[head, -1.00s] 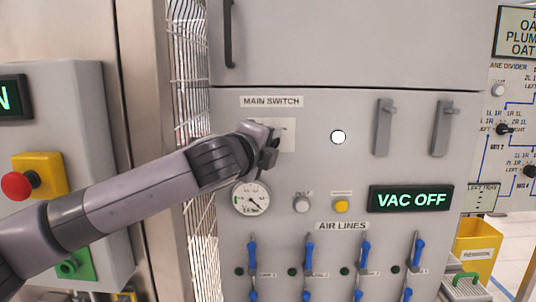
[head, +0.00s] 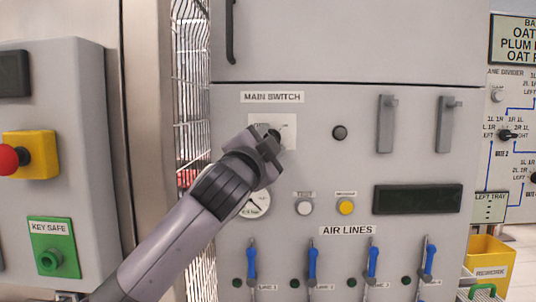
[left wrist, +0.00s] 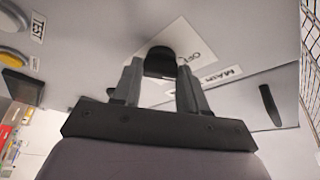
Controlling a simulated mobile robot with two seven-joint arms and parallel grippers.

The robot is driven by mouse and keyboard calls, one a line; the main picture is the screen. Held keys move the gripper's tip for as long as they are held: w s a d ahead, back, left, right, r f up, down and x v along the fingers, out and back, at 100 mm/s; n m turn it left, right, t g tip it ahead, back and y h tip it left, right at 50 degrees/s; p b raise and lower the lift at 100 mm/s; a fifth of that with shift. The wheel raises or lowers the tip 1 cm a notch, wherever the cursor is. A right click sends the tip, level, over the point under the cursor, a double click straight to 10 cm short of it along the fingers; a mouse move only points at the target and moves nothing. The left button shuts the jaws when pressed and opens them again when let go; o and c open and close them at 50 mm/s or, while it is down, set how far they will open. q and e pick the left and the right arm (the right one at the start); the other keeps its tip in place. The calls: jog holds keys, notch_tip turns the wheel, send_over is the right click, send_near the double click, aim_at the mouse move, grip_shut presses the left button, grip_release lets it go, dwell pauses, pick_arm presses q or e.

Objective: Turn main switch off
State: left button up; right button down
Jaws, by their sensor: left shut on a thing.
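The main switch plate (head: 287,124) is a white plate under the "MAIN SWITCH" label (head: 272,97) on the grey cabinet. Its dark knob (head: 274,134) shows just past my left gripper (head: 268,148). In the left wrist view the black knob (left wrist: 160,58) stands at the tips of my left gripper's two fingers (left wrist: 160,75), which are shut on it. "OFF" can be read on the plate (left wrist: 196,58) beside it. The indicator lamp (head: 339,132) right of the switch is dark, and the display panel (head: 417,198) is blank. My right gripper is not in view.
Below are a gauge (head: 256,204), partly covered by my arm, a white button (head: 304,207), a yellow button (head: 345,206) and several blue air-line levers (head: 312,264). A wire mesh (head: 190,90) and a red stop button (head: 8,159) are at left.

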pick_arm(q)
jog(key=shift+d+f+n+t+y+b, duration=0.1)
jog(key=shift+f+n+t+y+b, duration=0.15)
jog(key=shift+n+b, duration=0.6)
jog(key=shift+r+n+t+y, duration=0.15)
jog(key=shift+n+t+y, duration=0.1)
jog(key=shift+n, duration=0.3)
jog(key=o, duration=1.1)
jog(key=shift+c, duration=0.2)
jog(key=v, duration=0.7)
jog(key=shift+b, duration=0.35)
